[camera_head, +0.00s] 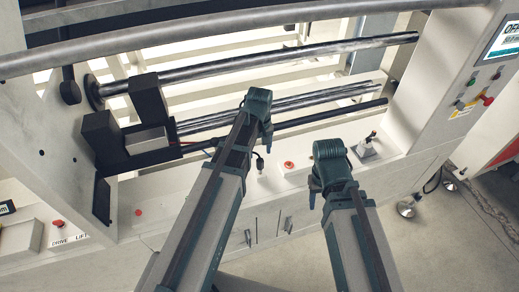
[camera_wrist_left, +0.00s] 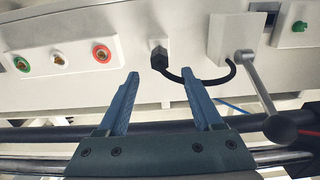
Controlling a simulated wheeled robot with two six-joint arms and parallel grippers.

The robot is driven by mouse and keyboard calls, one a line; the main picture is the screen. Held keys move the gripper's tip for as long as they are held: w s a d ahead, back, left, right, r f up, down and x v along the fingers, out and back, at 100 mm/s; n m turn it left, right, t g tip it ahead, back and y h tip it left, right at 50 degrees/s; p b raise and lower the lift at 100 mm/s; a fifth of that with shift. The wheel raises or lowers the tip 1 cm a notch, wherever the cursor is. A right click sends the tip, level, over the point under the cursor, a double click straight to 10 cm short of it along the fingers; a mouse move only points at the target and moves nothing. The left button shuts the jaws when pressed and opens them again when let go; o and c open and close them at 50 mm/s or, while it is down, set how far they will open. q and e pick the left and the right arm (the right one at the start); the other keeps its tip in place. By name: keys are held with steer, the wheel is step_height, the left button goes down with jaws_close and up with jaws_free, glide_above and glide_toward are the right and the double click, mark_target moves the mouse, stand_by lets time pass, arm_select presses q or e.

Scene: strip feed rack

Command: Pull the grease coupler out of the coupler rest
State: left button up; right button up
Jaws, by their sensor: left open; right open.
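A small black fitting, which looks like the grease coupler (camera_wrist_left: 158,56), stands against the pale machine face in the left wrist view. A black hose curves from it to a pale block. What looks like the same dark fitting (camera_head: 259,163) shows just below my left gripper in the head view. I cannot make out a separate coupler rest. My left gripper (camera_wrist_left: 160,77) is open and empty, with the fitting between and just beyond its fingertips, apparently apart from them. My right gripper (camera_head: 314,192) is open; its fingers are largely hidden.
A red button (camera_head: 289,164) sits right of the fitting. A grey plate with a knob (camera_head: 367,148) lies farther right. A metal lever (camera_wrist_left: 258,85) is close to the right finger in the wrist view. Long rollers (camera_head: 270,63) run behind my arms.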

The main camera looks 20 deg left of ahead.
mark_target(260, 159)
arm_select(q)
step_height(260, 159, down, 7)
steer(key=b, duration=0.6)
jaws_close()
stand_by(0.3)
